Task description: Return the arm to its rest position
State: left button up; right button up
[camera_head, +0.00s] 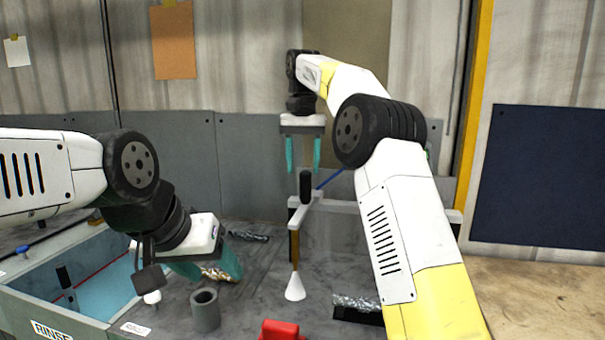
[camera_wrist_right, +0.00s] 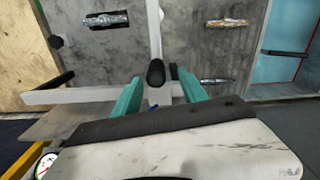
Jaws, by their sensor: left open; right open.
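My right arm reaches up and forward at the right of the head view. Its gripper (camera_head: 302,168) points down with its two teal fingers apart and nothing between them. It is just above a black knob (camera_head: 305,186) on a pale rail frame (camera_head: 345,207). In the right wrist view the open fingers (camera_wrist_right: 158,82) show on either side of the knob (camera_wrist_right: 156,72), which looks further off. My left gripper (camera_head: 214,270) is low over the grey bench (camera_head: 250,300), its teal fingers tilted down to the right. A brassy workpiece (camera_head: 219,274) shows beside these fingers; contact is unclear.
A blue-lined rinse tank (camera_head: 100,275) stands at the left. A grey cup (camera_head: 205,312), a white cone (camera_head: 295,288), a red block (camera_head: 281,331) and silvery workpieces (camera_head: 248,236) (camera_head: 358,303) are on the bench. A grey wall panel stands behind.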

dwell(0.3)
jog(key=shift+s+d+r, duration=0.1)
jog(key=shift+d+r, duration=0.05)
jog(key=shift+r, duration=0.05)
jog(key=s+d+r+n+t+y, duration=0.1)
jog(key=s+d+t, duration=0.1)
jog(key=s+d, duration=0.45)
jog(key=s+d+r+t+y, duration=0.1)
jog(key=s+d+r, duration=0.15)
jog(key=s, duration=0.65)
jog(key=s+d+f+t, duration=0.1)
jog(key=s+d+f, duration=0.1)
jog(key=s+f, duration=0.4)
jog(key=s+d+f+t, duration=0.2)
jog(key=s+f, duration=0.5)
jog(key=s, duration=0.4)
jog(key=shift+n, duration=0.3)
